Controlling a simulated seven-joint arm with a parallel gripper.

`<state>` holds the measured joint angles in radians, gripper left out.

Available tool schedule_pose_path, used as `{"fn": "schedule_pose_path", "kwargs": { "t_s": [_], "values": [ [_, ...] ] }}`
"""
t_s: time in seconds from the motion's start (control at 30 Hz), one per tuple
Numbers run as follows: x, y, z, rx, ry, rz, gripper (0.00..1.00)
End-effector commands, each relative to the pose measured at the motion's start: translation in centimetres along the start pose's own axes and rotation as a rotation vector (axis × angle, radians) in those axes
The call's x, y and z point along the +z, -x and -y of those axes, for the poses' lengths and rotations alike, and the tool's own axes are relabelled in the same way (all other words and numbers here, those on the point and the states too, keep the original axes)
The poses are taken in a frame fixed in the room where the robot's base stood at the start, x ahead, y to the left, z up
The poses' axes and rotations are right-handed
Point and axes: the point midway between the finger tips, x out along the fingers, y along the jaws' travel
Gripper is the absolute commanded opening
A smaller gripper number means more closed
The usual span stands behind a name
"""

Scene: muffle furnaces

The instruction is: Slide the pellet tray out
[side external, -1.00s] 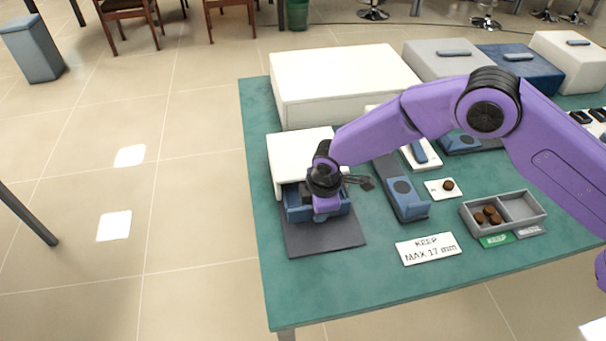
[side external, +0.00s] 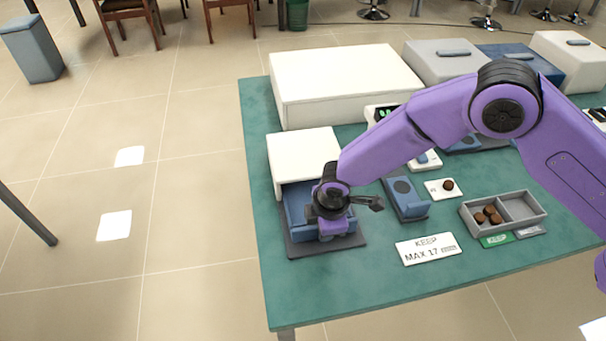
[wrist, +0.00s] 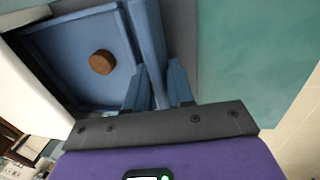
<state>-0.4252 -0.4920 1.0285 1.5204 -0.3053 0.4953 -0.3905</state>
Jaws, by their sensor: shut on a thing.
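The blue pellet tray (side external: 295,206) sticks out from the front of the small white box (side external: 303,153), over a dark mat (side external: 300,247). In the wrist view the tray (wrist: 75,50) holds one brown pellet (wrist: 102,62) on its floor. My gripper (side external: 330,232) is at the tray's front side, shut on it. In the wrist view my fingers (wrist: 158,88) are at the tray's front edge. My wrist hides part of the tray in the side view, and the exact grip is hard to see.
A blue stand (side external: 405,200) is right of the tray. A card with a pellet (side external: 447,187), a grey two-part bin (side external: 503,212) holding several pellets, and a "KEEP MAX 17" sign (side external: 428,249) lie further right. A large white box (side external: 345,82) stands behind. The green table is clear in front.

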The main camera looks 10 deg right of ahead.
Motion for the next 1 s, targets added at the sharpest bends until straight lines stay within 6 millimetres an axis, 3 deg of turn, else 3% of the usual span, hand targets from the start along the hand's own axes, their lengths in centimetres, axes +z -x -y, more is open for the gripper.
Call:
{"fn": "schedule_pose_path", "kwargs": {
  "t_s": [0.03, 1.0],
  "values": [
    [0.4, -0.5, 0.9, -0.011, 0.006, 0.013, 0.00],
    [0.4, 0.5, 5.8, -0.011, 0.006, 0.013, 0.00]
  ]
}}
